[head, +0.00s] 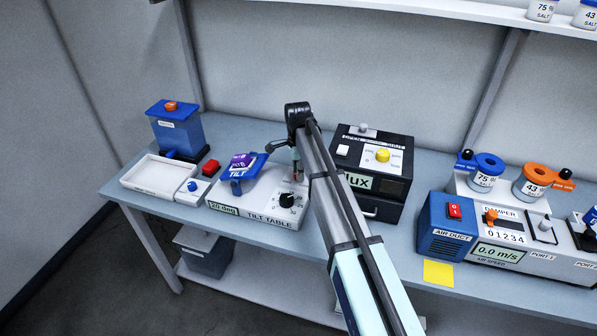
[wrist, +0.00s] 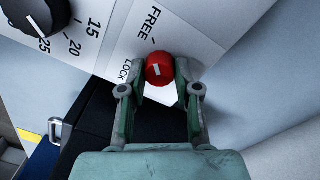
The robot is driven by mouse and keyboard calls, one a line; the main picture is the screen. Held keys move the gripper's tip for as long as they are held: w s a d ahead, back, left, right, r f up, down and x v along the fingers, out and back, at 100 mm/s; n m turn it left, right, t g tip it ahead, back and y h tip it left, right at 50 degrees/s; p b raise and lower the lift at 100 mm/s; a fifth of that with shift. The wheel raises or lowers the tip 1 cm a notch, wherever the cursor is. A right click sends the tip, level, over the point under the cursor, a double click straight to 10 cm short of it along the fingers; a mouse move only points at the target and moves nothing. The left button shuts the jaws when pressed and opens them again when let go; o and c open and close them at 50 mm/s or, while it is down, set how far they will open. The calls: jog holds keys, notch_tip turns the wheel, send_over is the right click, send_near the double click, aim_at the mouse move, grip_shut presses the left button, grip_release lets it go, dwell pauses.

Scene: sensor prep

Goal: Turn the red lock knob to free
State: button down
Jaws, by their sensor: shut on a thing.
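The red lock knob (wrist: 160,66) sits on the white face of the tilt table (head: 262,219), between the printed words FREE, above, and LOCK, to its lower left. A short white mark shows on its face; I cannot tell for sure which word it points to. My gripper (wrist: 160,90) is shut on the knob, with one finger at its left side and one at its right. In the head view my gripper (head: 296,163) is at the right end of the tilt table, and my arm partly covers that end.
The black lux box (head: 398,150) stands close on the right. A blue container (head: 178,132) and a white tray (head: 157,175) are at the far left.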

jog(key=c, duration=0.8)
grip_release()
jog(key=r, duration=1.2)
jog(key=shift+w+a, duration=0.1)
jog(key=shift+w, duration=0.1)
